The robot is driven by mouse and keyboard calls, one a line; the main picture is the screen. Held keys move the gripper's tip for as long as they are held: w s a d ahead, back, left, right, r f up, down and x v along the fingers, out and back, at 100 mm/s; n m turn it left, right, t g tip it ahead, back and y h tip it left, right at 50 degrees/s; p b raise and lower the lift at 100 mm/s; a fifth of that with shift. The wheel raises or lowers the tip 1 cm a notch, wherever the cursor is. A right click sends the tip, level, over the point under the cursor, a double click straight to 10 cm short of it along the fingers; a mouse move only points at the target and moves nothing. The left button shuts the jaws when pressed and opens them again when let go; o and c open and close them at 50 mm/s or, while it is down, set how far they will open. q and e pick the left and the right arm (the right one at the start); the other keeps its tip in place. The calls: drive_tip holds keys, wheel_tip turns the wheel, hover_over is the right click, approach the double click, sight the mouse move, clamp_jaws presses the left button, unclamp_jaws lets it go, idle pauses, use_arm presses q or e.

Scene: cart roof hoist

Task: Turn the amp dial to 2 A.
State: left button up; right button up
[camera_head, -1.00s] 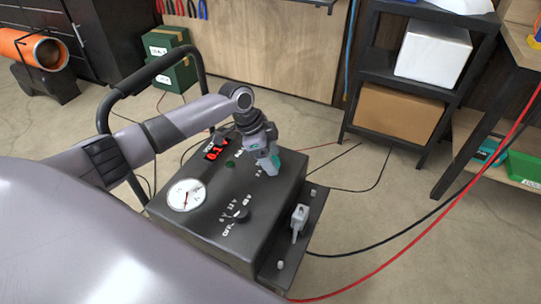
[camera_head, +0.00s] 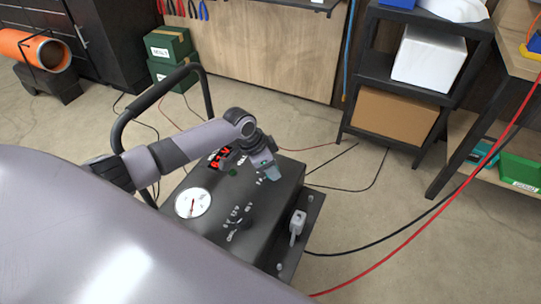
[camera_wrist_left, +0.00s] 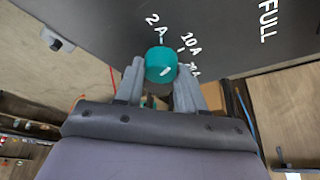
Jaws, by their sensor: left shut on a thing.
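The amp dial is a round teal knob (camera_wrist_left: 160,64) with a short white mark, on the dark top of a charger box (camera_head: 270,212). In the left wrist view, "2 A" is printed above it, "10 A" above right, and a third, partly hidden label on the right. The white mark's exact reading is hard to tell. My left gripper (camera_wrist_left: 159,88) is shut on the dial, one finger on each side; in the head view it (camera_head: 269,170) hides most of the knob. My right gripper is not in view.
A grey clamp (camera_head: 297,223) sits on the side ledge. Black and red cables run right. A black handle bar (camera_head: 121,130) stands at left.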

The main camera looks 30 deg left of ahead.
use_arm(q)
drive_tip(key=n+p, duration=0.3)
drive_tip(key=shift+s+d+r+t+y, duration=0.1)
drive_tip(key=shift+d+r+t+y, duration=0.1)
drive_tip(key=shift+r+t+y, duration=0.15)
drive_tip(key=shift+f+n+y+p, duration=0.15)
drive_tip(key=shift+n+y+p, duration=0.1)
drive_tip(key=shift+n+p, duration=0.1)
drive_tip(key=shift+f+n, duration=0.15)
drive_tip(key=shift+n, duration=0.5)
drive_tip(key=shift+n+t+y+p, duration=0.35)
drive_tip(key=shift+n+y, duration=0.15)
drive_tip(key=shift+n, duration=0.3)
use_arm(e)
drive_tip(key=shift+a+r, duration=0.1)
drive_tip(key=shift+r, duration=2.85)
use_arm(q)
drive_tip(key=o, duration=1)
